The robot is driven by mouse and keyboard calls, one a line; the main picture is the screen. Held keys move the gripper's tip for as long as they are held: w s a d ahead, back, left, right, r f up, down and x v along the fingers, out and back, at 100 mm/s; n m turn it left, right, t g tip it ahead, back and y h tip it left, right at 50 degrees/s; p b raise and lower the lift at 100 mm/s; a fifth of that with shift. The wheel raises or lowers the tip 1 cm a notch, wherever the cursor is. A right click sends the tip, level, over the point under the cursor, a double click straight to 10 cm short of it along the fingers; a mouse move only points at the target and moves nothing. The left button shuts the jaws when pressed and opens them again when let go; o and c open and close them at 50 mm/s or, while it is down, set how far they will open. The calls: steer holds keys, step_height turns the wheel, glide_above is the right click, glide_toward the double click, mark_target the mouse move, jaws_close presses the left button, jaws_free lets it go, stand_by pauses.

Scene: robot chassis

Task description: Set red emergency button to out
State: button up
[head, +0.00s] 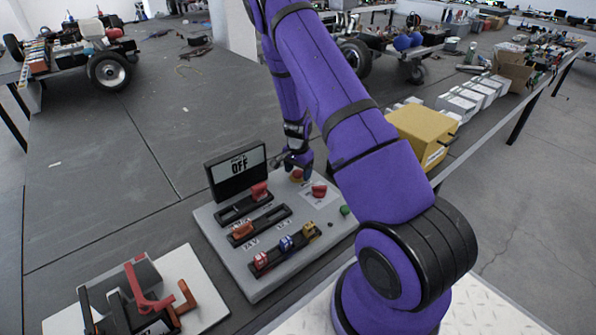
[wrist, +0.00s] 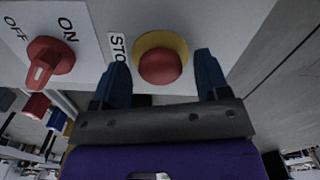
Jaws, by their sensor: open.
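The red emergency button (wrist: 160,66) sits on a yellow round base (wrist: 155,42) beside a partly hidden label reading "STO" in the wrist view. In the head view the red button (head: 297,175) shows at the back of the grey control panel (head: 262,290), just below my gripper. My gripper (wrist: 155,80) is open, with one dark blue finger on each side of the button in the picture. It appears empty. I cannot tell whether the fingers touch the button. The display (head: 236,172) on the panel reads "OFF".
A red rotary switch (wrist: 47,60) marked ON and OFF is beside the button. Sliders (head: 243,231) and several small coloured switches (head: 286,243) are on the panel. A green button (head: 345,210) is at its right. A yellow box (head: 420,135) stands behind my arm.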

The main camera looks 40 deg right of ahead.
mark_target(298, 172)
jaws_close()
steer(key=shift+r, duration=0.8)
jaws_free()
step_height(298, 172, up, 11)
stand_by(0.3)
